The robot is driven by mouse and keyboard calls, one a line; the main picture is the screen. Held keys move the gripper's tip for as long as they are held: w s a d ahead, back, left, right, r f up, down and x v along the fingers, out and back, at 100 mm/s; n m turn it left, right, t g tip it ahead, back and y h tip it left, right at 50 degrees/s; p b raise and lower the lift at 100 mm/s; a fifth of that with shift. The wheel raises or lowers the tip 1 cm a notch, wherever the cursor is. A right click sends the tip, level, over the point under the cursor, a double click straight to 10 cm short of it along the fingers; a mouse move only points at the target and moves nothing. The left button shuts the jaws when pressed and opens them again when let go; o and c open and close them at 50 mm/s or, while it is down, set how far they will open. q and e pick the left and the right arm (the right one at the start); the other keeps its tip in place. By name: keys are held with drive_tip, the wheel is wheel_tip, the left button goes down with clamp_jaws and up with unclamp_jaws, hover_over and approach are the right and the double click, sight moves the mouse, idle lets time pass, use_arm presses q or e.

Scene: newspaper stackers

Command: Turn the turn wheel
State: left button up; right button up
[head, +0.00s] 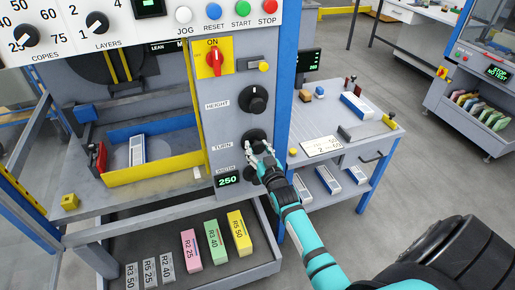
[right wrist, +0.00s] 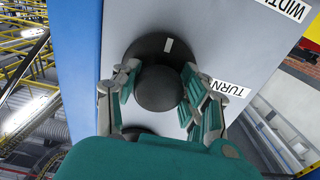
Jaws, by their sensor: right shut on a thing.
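The turn wheel is a round black knob (head: 256,135) on the grey front panel, beside the TURN label (head: 222,147). In the right wrist view the turn wheel shows as a dark disc with a white mark and a rounded dark hub (right wrist: 158,90). My right gripper (head: 260,156) is at the wheel, its fingers partly hiding it in the head view. In the right wrist view the right gripper (right wrist: 159,80) has its green-grey fingers on both sides of the hub, shut on it. My left gripper is not in view.
The HEIGHT knob (head: 253,99) sits above the wheel, with a red ON switch (head: 215,59) higher up. A 250 display (head: 228,180) is below. A side table (head: 365,147) stands to the right. A lower tray (head: 180,275) holds several labelled blocks.

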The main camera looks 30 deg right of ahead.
drive_tip(key=shift+f, duration=0.3)
drive_tip(key=o, duration=0.9)
drive_tip(key=shift+o, duration=1.4)
drive_tip(key=shift+r, duration=0.2)
drive_tip(key=shift+s, duration=0.15)
drive_tip(key=v, duration=1.2)
